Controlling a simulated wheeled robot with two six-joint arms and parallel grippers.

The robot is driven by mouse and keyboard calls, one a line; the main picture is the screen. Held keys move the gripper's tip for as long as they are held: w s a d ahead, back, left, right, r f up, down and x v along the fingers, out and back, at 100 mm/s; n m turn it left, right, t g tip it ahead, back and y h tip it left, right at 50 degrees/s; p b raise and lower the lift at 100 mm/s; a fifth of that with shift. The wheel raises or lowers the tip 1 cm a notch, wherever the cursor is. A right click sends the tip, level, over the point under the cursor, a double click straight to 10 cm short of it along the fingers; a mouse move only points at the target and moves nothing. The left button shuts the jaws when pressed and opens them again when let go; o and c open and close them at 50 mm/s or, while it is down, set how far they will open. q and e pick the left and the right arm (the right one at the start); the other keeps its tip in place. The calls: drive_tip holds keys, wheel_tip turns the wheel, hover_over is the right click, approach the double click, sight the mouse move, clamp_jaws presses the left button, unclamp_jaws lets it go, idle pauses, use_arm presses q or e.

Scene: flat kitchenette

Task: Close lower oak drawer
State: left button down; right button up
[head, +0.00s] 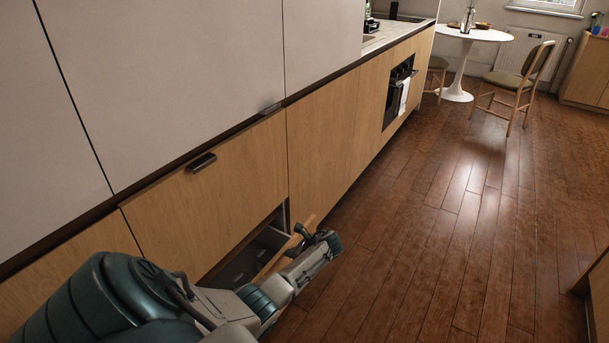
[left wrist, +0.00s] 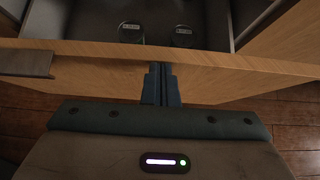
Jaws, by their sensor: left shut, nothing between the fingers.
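The lower oak drawer (left wrist: 225,73) stands open, pulled out from the cabinet front. In the head view its front panel (head: 298,243) shows just behind my left gripper (head: 326,242), and my arm hides part of it. In the left wrist view my left gripper (left wrist: 160,82) is shut and empty, with its fingertips at the outer face of the drawer front, near the top edge. I cannot tell whether they touch it. A dark handle (left wrist: 25,62) sits on the drawer front to the left of the fingers. My right gripper is not in view.
Two dark round items (left wrist: 131,33) lie in the drawer. The upper oak drawer (head: 215,195) above it is shut. The wooden floor (head: 440,230) to the right is clear. A white round table (head: 473,34) and a chair (head: 515,84) stand far back.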

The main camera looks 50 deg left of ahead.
use_arm(q)
drive_tip(key=s+a, duration=0.3)
drive_tip(key=a, duration=1)
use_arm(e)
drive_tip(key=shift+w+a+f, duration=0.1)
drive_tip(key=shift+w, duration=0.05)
